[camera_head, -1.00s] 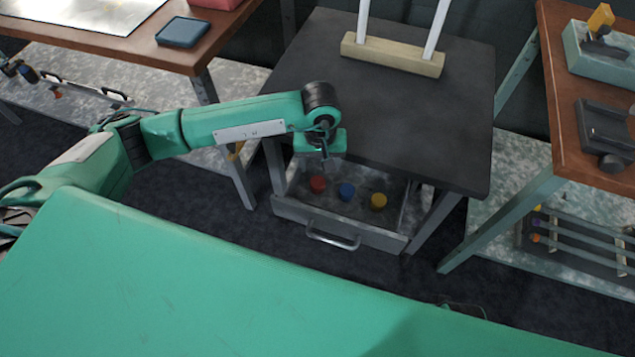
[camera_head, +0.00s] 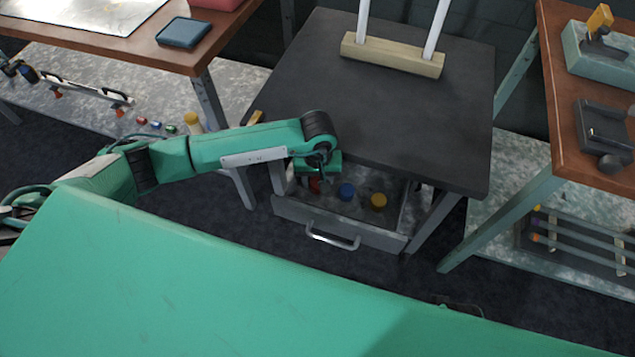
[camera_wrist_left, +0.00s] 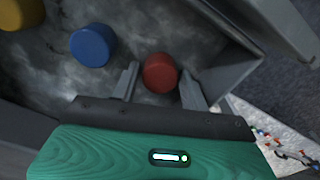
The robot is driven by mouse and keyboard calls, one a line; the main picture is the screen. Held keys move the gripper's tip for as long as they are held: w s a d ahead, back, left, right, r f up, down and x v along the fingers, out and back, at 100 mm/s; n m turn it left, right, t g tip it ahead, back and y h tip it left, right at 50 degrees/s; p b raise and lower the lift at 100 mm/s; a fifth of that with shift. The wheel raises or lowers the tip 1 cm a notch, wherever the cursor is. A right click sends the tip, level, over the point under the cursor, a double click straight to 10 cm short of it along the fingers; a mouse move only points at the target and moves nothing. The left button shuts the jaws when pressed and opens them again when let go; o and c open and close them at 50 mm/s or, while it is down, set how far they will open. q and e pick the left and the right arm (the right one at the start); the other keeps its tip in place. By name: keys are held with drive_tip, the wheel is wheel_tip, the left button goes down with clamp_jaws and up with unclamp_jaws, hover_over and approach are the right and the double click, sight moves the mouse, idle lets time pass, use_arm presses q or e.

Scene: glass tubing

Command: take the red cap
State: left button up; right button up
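The red cap (camera_wrist_left: 160,73) sits in the open drawer (camera_head: 330,222) under the dark table. In the left wrist view it lies between the two fingertips of my left gripper (camera_wrist_left: 158,84), with a gap visible beside it. In the head view my left gripper (camera_head: 318,184) is lowered into the drawer and partly covers the red cap (camera_head: 315,186). The left gripper is open; the fingers stand on either side of the cap. My right gripper is not in view.
A blue cap (camera_head: 347,192) and a yellow cap (camera_head: 378,200) sit in the drawer to the right of the red one. The dark tabletop (camera_head: 400,110) overhangs the drawer's back. A wooden block (camera_head: 392,55) holding white tubes stands on it. Drawer walls are close to the gripper.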

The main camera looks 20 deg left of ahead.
use_arm(q)
drive_tip(key=c, duration=0.6)
wheel_tip(320, 180, up, 20)
idle(0.4)
